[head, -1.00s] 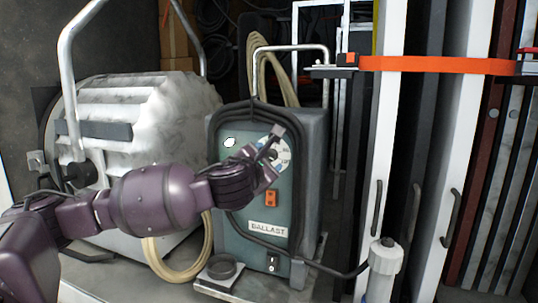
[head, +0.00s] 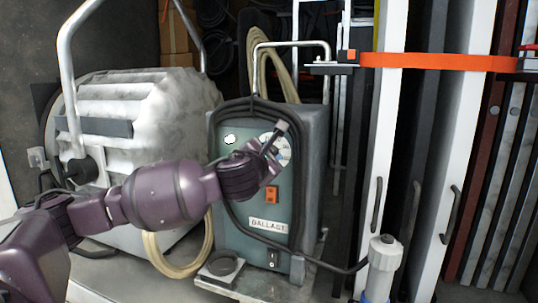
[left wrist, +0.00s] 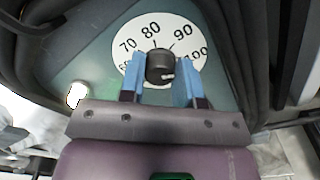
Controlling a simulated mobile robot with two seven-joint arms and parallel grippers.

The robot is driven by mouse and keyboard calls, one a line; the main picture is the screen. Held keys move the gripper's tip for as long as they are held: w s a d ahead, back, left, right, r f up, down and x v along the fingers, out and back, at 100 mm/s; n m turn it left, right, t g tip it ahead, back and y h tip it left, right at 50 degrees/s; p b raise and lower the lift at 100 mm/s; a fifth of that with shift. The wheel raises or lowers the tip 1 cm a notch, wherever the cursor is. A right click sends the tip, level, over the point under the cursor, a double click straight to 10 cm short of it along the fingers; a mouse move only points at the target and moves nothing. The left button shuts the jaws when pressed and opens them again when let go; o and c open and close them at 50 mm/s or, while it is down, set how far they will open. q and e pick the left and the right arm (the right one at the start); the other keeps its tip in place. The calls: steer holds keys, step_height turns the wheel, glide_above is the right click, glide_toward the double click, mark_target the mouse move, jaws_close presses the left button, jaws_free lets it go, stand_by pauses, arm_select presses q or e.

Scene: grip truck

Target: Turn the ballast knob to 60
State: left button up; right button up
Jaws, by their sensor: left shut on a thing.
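The ballast unit (head: 232,215) is a teal-fronted box with a "BALLAST" label. Its round white dial (head: 285,157) is partly hidden by my left gripper (head: 274,141) in the head view. In the left wrist view the dial (left wrist: 184,30) shows the numbers 70, 80, 90 and 100, with another number at the left edge partly covered by a finger. The black knob (left wrist: 160,64) sits between the two blue fingers of my left gripper (left wrist: 161,76), which is shut on it. A white mark on the knob lies at its lower right, toward the 100 side. My right gripper is not in view.
An orange rocker switch (head: 272,194) is below the dial. A black cable (head: 240,225) loops over the ballast front. A large white lamp housing (head: 150,110) stands left. A grey-and-white connector (head: 383,262) stands at the lower right, before tall panels (head: 455,150).

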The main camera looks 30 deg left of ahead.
arm_select(q)
steer(key=shift+n, duration=0.3)
steer(key=n, duration=3.4)
steer(key=shift+a+f+n, duration=0.1)
steer(key=shift+n, duration=0.6)
steer(key=o, duration=0.9)
